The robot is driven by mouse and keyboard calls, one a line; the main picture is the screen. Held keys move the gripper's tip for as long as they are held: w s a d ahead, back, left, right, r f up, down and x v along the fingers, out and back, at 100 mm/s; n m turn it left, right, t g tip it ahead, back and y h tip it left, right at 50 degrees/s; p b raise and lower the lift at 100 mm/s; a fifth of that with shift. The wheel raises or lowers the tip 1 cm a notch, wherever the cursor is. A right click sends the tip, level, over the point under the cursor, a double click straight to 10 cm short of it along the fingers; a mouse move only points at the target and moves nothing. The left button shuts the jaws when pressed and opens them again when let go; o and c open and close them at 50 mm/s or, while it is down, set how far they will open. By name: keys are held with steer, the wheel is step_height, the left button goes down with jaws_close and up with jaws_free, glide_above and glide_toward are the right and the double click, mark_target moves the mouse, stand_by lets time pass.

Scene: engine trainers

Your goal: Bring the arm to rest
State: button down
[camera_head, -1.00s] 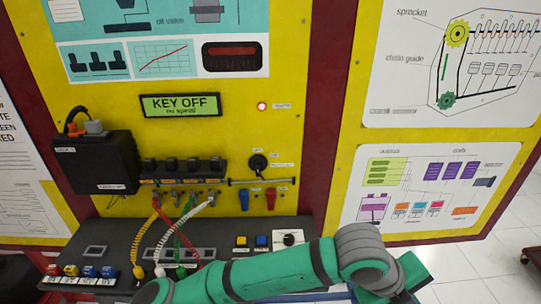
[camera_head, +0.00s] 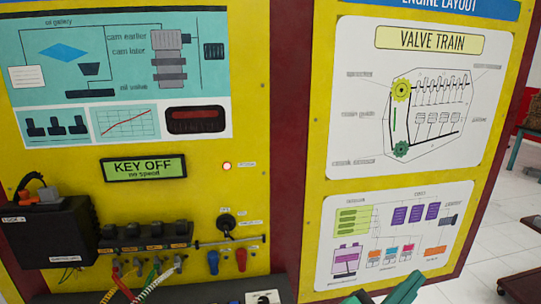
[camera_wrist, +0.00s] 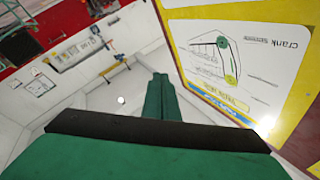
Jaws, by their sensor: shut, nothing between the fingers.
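My gripper (camera_wrist: 159,95) shows in the wrist view as two green fingers pressed together, shut and empty. It points out over open floor beside the yellow panel. In the head view only a small green part of my arm shows at the bottom edge, right of centre; the rest is out of the picture.
The yellow engine trainer panel (camera_head: 288,215) fills most of the head view. It carries a KEY OFF display (camera_head: 144,167), a black box (camera_head: 45,233) and coloured cables (camera_head: 150,280). A valve train poster (camera_head: 408,95) is at the right. White floor (camera_head: 487,235) lies beyond.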

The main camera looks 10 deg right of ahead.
steer(key=w+a+f+n+t+y, duration=0.2)
steer(key=a+f+n+t+y, duration=0.55)
steer(key=a+f+n, duration=0.4)
steer(key=s+a+f+n+t+y, duration=0.2)
steer(key=s+a+f+n+y, duration=0.4)
steer(key=f, duration=0.4)
steer(key=s+a+f+g+y, duration=0.1)
steer(key=s+a+f, duration=0.2)
steer(key=s+a, duration=0.2)
steer(key=s+a+f+n+g+y, duration=0.1)
steer(key=s+a+f, duration=0.3)
steer(key=s, duration=0.6)
steer(key=s+a+f+g+y, duration=0.1)
steer(key=s+a+f+y, duration=0.2)
steer(key=s+a, duration=0.4)
steer(key=shift+s+f, duration=0.3)
steer(key=shift+f, duration=0.1)
steer(key=shift+g, duration=0.25)
